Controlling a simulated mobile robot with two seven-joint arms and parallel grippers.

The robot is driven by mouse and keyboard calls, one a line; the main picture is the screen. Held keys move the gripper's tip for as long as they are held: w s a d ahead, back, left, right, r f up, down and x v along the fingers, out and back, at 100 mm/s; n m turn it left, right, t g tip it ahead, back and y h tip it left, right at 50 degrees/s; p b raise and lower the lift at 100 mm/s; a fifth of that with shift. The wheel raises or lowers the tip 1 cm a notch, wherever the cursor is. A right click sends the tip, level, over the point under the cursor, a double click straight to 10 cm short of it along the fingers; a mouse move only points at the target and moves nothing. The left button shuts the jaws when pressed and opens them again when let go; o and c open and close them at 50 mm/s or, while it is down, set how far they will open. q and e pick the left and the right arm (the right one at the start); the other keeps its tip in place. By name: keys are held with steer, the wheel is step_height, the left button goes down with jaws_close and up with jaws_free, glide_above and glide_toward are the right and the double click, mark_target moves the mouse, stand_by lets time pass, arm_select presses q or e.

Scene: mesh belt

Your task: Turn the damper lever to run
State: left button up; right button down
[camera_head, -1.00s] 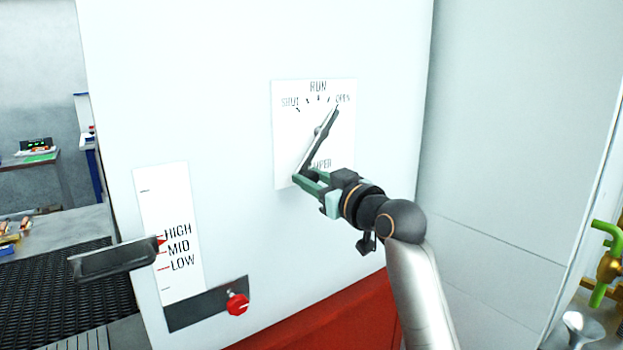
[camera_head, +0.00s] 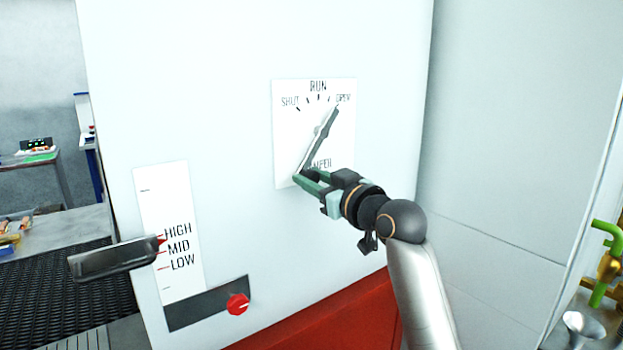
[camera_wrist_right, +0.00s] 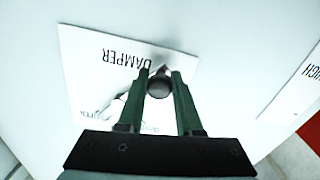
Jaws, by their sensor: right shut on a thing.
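The damper lever (camera_head: 320,137) is a thin dark bar on a white dial plate (camera_head: 284,135) marked SHUT, RUN and OPEN. Its upper end points at the OPEN mark, at the upper right, and its lower end slants down to the left. My right gripper (camera_head: 300,177) is shut on the lever's lower end, below the dial's middle. In the right wrist view the lever's round dark knob (camera_wrist_right: 160,85) sits between the two green fingers. My left gripper is not in view.
A lever handle (camera_head: 113,260) sticks out beside a HIGH, MID, LOW scale (camera_head: 180,205) at the lower left. A red knob (camera_head: 238,304) sits below. A dark mesh belt (camera_head: 60,290) lies at the left. Green and brass pipework (camera_head: 606,265) stands at the right.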

steer(key=shift+w+d+f+n+b, duration=0.15)
steer(key=shift+w+d+f+n, duration=0.15)
steer(key=shift+w+d+n, duration=0.65)
steer(key=shift+w+d+f+n+b, duration=0.1)
steer(key=shift+d+f+n+b, duration=0.3)
steer(key=shift+n, duration=1.1)
steer(key=shift+w+d+f+n+p, duration=0.15)
steer(key=shift+w+d+n, duration=0.35)
steer(key=shift+d+n, duration=0.55)
steer(key=shift+a+n, duration=0.2)
steer(key=shift+n, duration=0.1)
steer(key=c, duration=0.6)
jaws_free()
steer(key=shift+s, duration=0.1)
